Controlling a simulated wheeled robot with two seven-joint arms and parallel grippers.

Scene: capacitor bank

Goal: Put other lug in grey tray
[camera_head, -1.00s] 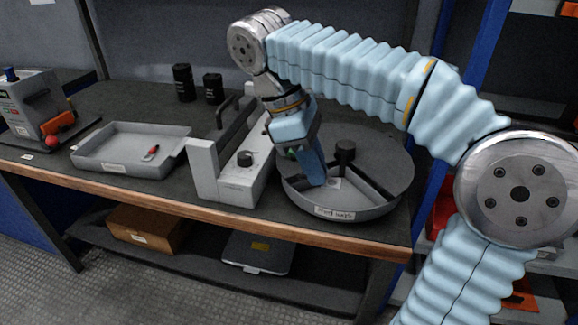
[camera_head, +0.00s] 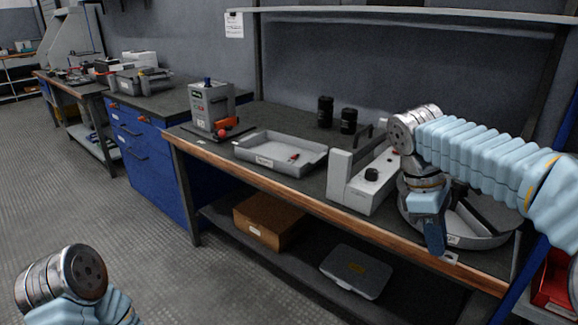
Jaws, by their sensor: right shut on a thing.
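The grey tray (camera_head: 262,161) stands on the bench left of the middle, with a small red-and-metal piece (camera_head: 294,157) lying in it. My right gripper (camera_head: 437,250) points down in front of the round divided tray (camera_head: 485,241), near the bench's front edge. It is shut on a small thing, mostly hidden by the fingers. A small pale flat piece (camera_head: 449,258) shows at the fingertips and looks like the lug. The gripper is well to the right of the grey tray. Only a wrist part of my left arm shows at the lower left; its gripper is out of view.
A tall light-grey fixture (camera_head: 347,184) stands between the grey tray and my right gripper. Two black cylinders (camera_head: 326,112) stand behind the grey tray, and a grey device (camera_head: 213,106) with a red knob is left of it. A brown box (camera_head: 268,222) sits on the lower shelf.

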